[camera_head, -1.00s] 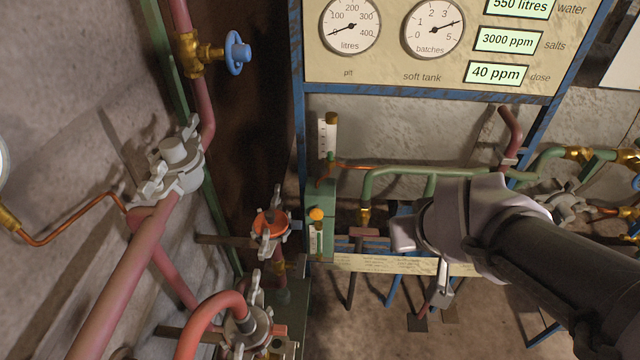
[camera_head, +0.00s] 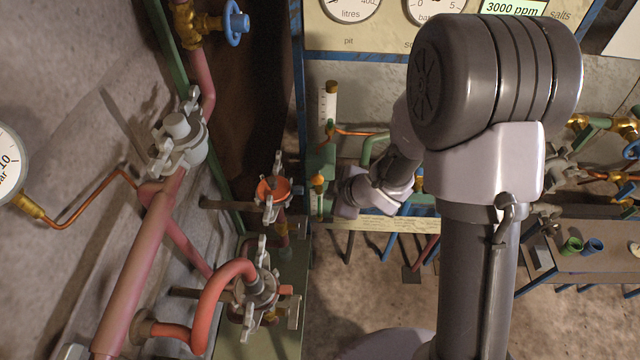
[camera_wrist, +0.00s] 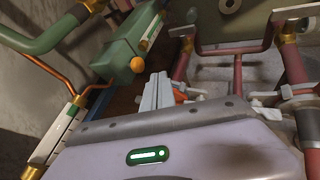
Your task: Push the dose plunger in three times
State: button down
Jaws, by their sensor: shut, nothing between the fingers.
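The dose plunger, as I take it, is the small orange-yellow knob (camera_head: 318,180) on the green dosing block (camera_head: 321,161). In the wrist view the round orange knob (camera_wrist: 138,65) sticks out from the end of the green block (camera_wrist: 122,44). My gripper (camera_wrist: 158,92) is shut and empty; its pale fingers point towards the area just right of and below the knob. A gap shows between fingers and knob there. In the head view my gripper (camera_head: 345,208) is right of and slightly below the knob; its fingertips are hard to make out.
A white graduated tube (camera_head: 328,101) stands above the block, with a copper line (camera_head: 358,133) beside it. Green piping (camera_head: 372,146) runs right behind my arm. Orange-red clamped fittings (camera_head: 272,190) stand left. The gauge panel (camera_head: 384,37) is partly covered by my arm.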

aim_at(317, 179)
jog(key=w+a+f+b, duration=0.1)
jog(key=w+a+f, duration=0.2)
jog(key=w+f, duration=0.4)
jog(key=shift+w, duration=0.65)
